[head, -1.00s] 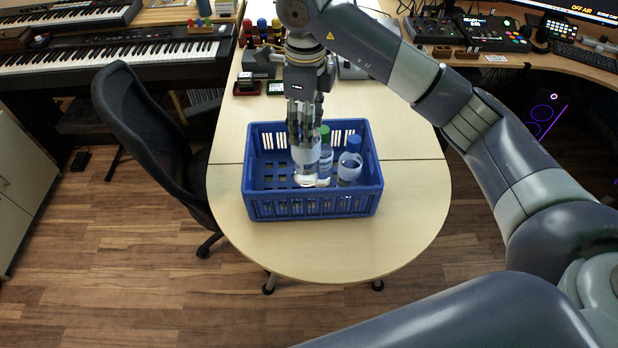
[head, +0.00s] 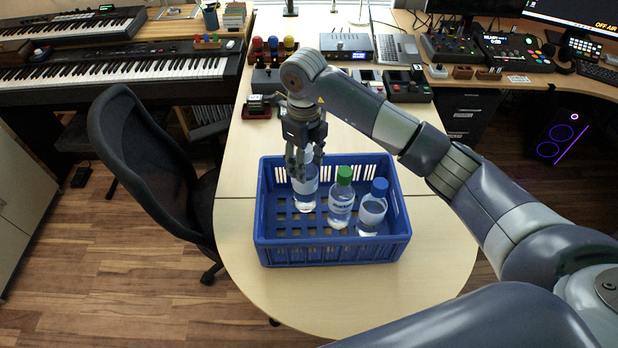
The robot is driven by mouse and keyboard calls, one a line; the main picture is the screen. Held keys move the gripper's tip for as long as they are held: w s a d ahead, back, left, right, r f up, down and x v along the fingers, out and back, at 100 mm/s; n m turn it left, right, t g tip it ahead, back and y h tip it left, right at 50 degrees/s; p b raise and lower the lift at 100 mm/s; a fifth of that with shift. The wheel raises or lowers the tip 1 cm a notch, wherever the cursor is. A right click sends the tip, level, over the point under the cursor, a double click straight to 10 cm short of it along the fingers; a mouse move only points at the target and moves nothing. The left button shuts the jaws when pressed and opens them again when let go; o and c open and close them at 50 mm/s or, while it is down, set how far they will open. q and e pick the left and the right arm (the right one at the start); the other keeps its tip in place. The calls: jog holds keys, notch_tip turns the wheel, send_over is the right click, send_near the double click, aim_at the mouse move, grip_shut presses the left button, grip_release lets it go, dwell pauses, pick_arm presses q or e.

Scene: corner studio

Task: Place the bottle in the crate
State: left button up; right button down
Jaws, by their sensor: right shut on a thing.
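The blue plastic crate (head: 335,251) stands on the light wooden table. My right gripper (head: 304,168) is above the left part of the crate, shut on a clear bottle (head: 305,194) with a pale label. The gripper's fingers hide the bottle's top. The held bottle is upright, with its lower part inside the crate; I cannot tell whether its base touches the crate floor. A bottle with a green cap (head: 341,200) and a bottle with a blue cap (head: 373,209) stand in the crate to its right. My left gripper is not in view.
An office chair (head: 150,165) stands close to the table's left side. Small devices and colored-capped items (head: 272,48) fill the table's far end. The table (head: 350,300) is clear in front of the crate.

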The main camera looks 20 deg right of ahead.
jog(key=f+p, duration=0.1)
jog(key=f, duration=0.4)
jog(key=shift+w, duration=0.2)
jog(key=c, duration=1.2)
grip_release()
jog(key=shift+f, duration=0.1)
jog(key=o, duration=0.3)
jog(key=shift+s, duration=0.1)
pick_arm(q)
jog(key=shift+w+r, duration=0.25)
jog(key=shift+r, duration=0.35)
pick_arm(e)
jog(key=shift+o, duration=0.2)
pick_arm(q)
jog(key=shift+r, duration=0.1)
